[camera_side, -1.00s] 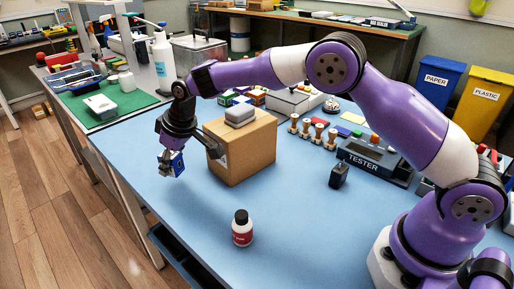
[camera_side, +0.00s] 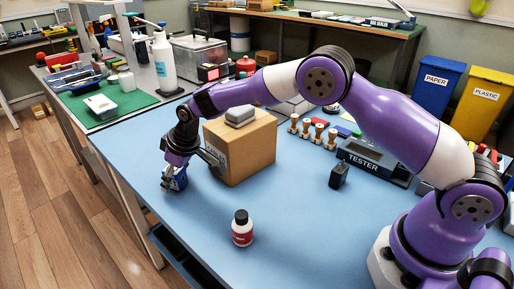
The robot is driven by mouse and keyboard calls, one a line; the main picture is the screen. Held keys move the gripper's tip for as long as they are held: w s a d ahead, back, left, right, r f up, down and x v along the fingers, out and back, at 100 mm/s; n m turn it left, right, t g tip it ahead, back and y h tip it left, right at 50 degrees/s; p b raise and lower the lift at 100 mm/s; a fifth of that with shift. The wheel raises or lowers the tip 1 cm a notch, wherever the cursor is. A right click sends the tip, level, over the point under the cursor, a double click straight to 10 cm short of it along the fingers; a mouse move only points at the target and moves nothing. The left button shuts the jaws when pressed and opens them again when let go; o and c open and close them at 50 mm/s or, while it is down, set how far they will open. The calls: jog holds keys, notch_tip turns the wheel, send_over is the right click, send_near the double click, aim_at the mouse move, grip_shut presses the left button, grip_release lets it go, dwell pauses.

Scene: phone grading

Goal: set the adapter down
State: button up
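My gripper (camera_side: 174,176) is low over the left edge of the blue table, left of the cardboard box. It is shut on a small blue block (camera_side: 176,180), which may be the adapter. The block's lower end is close to the tabletop; I cannot tell whether it touches. A black plug-like block (camera_side: 338,176) stands on the table in front of the tester, well apart from my gripper.
The cardboard box (camera_side: 248,158) with a grey item (camera_side: 240,115) on top stands just right of my gripper. A red-and-white bottle (camera_side: 242,229) stands in front. The tester (camera_side: 372,160) and wooden stamps (camera_side: 316,130) are right. The table's front middle (camera_side: 290,220) is clear.

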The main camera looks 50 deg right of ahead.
jog(key=s+d+r+m, duration=0.1)
jog(key=s+d+r, duration=0.3)
jog(key=r, duration=0.5)
jog(key=s+d+r, duration=0.3)
jog(key=s+r, duration=0.4)
jog(key=r, duration=0.2)
jog(key=s+d+m+h, duration=0.1)
jog(key=s+d, duration=0.2)
jog(key=s, duration=0.6)
jog(key=s+d+f+m+t, duration=0.1)
jog(key=s+d, duration=0.3)
jog(key=s, duration=0.4)
jog(key=shift+s+f+m+h, duration=0.15)
jog(key=shift+s+m+h, duration=0.25)
jog(key=shift+m, duration=0.4)
jog(key=shift+w, duration=0.1)
